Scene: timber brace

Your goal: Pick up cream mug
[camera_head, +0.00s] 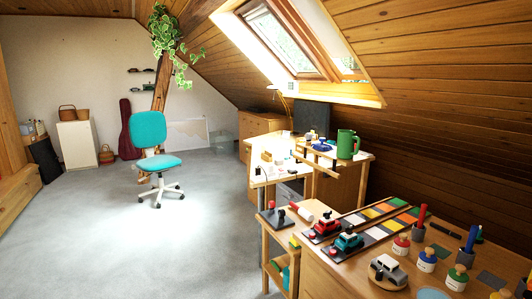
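I cannot make out a cream mug for certain in the head view. Several small pale objects (267,157) stand on the white desk (262,174) in the middle distance, too small to tell apart. A green mug-like jug (347,144) with a handle stands at the right end of that desk area. My gripper is not in view.
A wooden bench (325,278) at the lower right holds toy cars, coloured tiles and small paint pots (426,260). A teal swivel chair (150,140) stands on the grey carpet at the left. Wide carpet is clear left of the desks. The sloping wooden ceiling is low at right.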

